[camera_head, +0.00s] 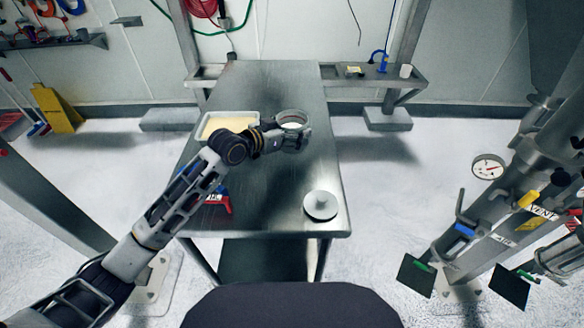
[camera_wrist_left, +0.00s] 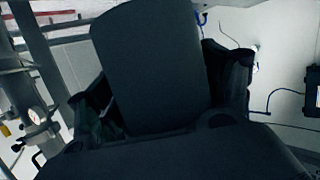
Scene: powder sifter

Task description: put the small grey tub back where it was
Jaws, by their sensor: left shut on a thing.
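The small grey tub (camera_head: 293,118) is a round, open-topped cup with a pale inside, seen in the head view above the far middle of the metal table. My left gripper (camera_head: 296,138) is shut on the tub's side and reaches it from the left. Whether the tub's bottom touches the table is hidden from me. In the left wrist view the dark gripper fingers (camera_wrist_left: 160,120) fill the lower part, and a large dark shape between them hides most of what is held. My right gripper is in neither view.
A shallow tray of pale yellow powder (camera_head: 208,124) lies left of the tub, partly behind my arm. A round metal disc with a knob (camera_head: 320,205) sits at the table's (camera_head: 270,215) front right. A red and blue item (camera_head: 219,203) is at the left edge.

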